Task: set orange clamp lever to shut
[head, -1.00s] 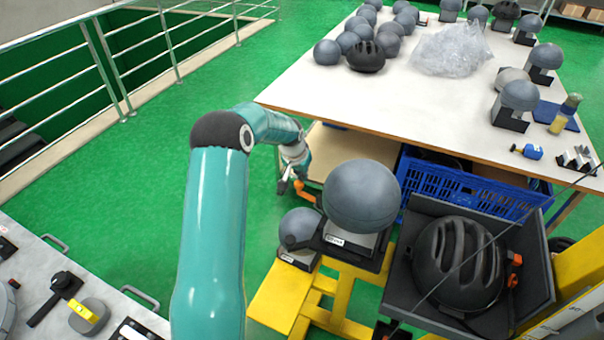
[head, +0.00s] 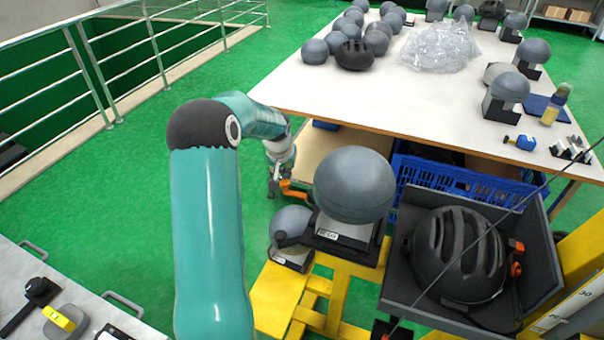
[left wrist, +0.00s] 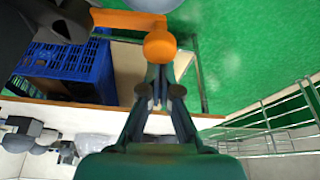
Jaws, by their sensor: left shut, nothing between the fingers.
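The orange clamp lever (head: 292,189) sticks out to the left of the black block under the large grey ball in the head view. In the left wrist view its round knob (left wrist: 159,46) and arm lie just ahead of the fingertips. My left gripper (head: 273,192) is at the lever's free end, shut with nothing between its fingers. The fingertips (left wrist: 160,72) meet in front of the knob and seem to be against it; exact contact is hard to tell. The lever's pivot end is partly hidden beside the block. My right gripper is not in view.
The large grey ball (head: 354,184) stands on a yellow frame (head: 277,298), with a smaller grey ball (head: 291,225) beside it. A black tray (head: 548,239) with a helmet (head: 459,252) is to the right. A white table (head: 400,98) and blue crate (head: 450,185) stand behind.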

